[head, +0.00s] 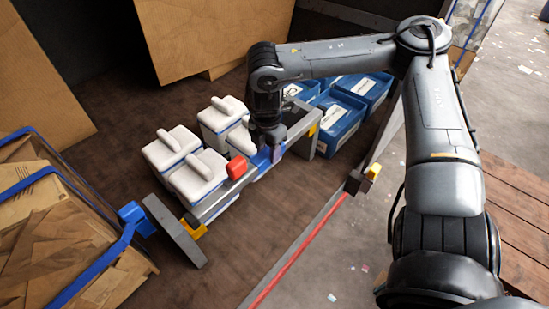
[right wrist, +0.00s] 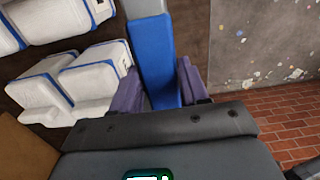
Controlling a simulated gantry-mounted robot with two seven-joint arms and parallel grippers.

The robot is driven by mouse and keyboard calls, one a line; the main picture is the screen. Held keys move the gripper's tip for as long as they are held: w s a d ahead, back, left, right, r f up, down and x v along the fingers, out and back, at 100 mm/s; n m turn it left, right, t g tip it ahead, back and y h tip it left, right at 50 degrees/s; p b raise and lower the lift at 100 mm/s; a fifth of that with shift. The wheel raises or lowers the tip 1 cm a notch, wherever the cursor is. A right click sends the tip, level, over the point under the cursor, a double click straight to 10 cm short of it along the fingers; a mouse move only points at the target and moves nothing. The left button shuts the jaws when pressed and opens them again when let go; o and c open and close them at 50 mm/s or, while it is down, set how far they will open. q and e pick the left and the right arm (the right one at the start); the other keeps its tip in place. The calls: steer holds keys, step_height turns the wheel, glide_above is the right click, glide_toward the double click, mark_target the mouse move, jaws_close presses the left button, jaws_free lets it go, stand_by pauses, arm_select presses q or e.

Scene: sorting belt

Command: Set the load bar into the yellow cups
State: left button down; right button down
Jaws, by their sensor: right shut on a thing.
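The load bar is grey with a blue middle (head: 262,159) and a red block (head: 238,168) on it. It runs slantwise between two grey end plates. My right gripper (head: 268,148) is shut on the blue part; in the right wrist view the blue part (right wrist: 156,62) lies between its purple fingers. One yellow cup (head: 200,231) shows by the near left plate (head: 175,231), close under the bar's left end. The other yellow cup (head: 312,129) shows at the far right plate (head: 302,119). I cannot tell whether either bar end rests in its cup. My left gripper is out of view.
Several white lidded boxes (head: 170,149) stand close behind the bar. Blue bins (head: 339,124) stand beyond the right plate. A strapped cardboard stack (head: 60,230) is at the left. A red-striped rail (head: 300,249) crosses the front. Brown floor between bar and rail is clear.

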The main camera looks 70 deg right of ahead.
steer(key=w+d+f+b, duration=0.1)
steer(key=w+f+b, duration=0.3)
steer(key=b, duration=0.1)
steer(key=shift+w+d+f+b, duration=0.15)
steer(key=shift+w+f+b, duration=0.1)
steer(key=shift+f+b, duration=0.1)
stand_by(0.6)
stand_by(0.7)
stand_by(0.7)
steer(key=shift+f+b, duration=0.5)
steer(key=shift+b, duration=0.1)
steer(key=shift+f+b, duration=0.8)
steer(key=shift+f, duration=0.1)
steer(key=shift+f+b, duration=0.7)
steer(key=shift+f, duration=0.15)
